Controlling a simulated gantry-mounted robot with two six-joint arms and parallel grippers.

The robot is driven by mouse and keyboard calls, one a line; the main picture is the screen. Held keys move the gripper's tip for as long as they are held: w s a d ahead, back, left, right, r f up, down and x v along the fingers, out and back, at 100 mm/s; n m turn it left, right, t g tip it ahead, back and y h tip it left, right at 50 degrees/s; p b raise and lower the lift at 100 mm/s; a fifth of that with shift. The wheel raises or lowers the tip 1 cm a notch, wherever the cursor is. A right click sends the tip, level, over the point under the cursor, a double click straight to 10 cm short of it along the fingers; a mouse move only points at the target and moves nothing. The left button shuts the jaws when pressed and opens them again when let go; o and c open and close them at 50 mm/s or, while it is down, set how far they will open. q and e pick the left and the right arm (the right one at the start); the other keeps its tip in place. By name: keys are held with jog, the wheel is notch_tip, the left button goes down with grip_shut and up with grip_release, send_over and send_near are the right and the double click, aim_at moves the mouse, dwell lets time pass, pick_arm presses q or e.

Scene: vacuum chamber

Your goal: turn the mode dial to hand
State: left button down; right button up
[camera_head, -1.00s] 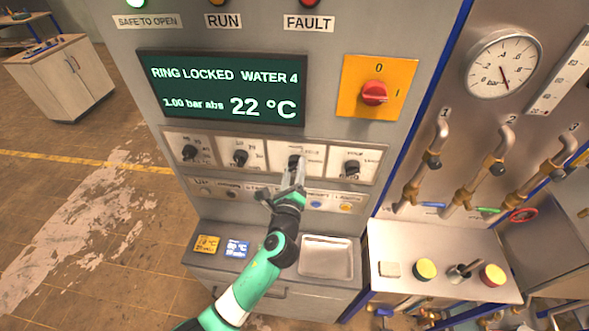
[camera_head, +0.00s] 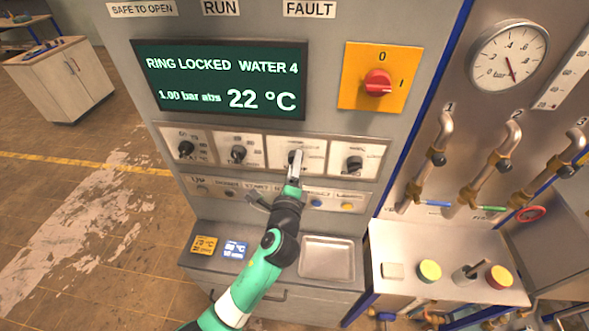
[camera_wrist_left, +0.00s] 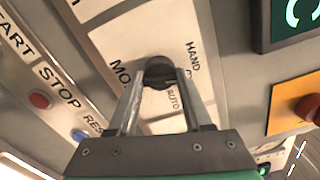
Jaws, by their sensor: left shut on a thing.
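The mode dial (camera_wrist_left: 160,70) is a black knob on a white plate in the left wrist view, with HAND and AUTO lettered beside it and a partly covered "MO" label. In the head view the dial (camera_head: 293,157) is the third of the row of knobs, partly covered by my gripper. My left gripper (camera_head: 296,160) is shut on the dial. In the left wrist view its two fingers (camera_wrist_left: 160,80) lie on either side of the knob. I cannot tell exactly which mark the dial points at. My right gripper is in neither view.
Other black knobs (camera_head: 239,153) and (camera_head: 354,164) flank the dial closely. A button row with a red STOP button (camera_wrist_left: 39,101) runs below. The display (camera_head: 222,82) and the red switch on its yellow plate (camera_head: 378,83) are above. A metal tray (camera_head: 327,258) is below.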

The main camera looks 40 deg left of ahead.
pick_arm(q)
jog(key=shift+n+b, duration=0.9)
jog(key=shift+n, duration=0.7)
jog(key=shift+c, duration=1.6)
grip_release()
jog(key=p+v, duration=0.1)
jog(key=v, duration=1)
jog(key=shift+s+d+p, duration=0.15)
jog(key=shift+s+p, duration=0.15)
jog(key=shift+p, duration=0.1)
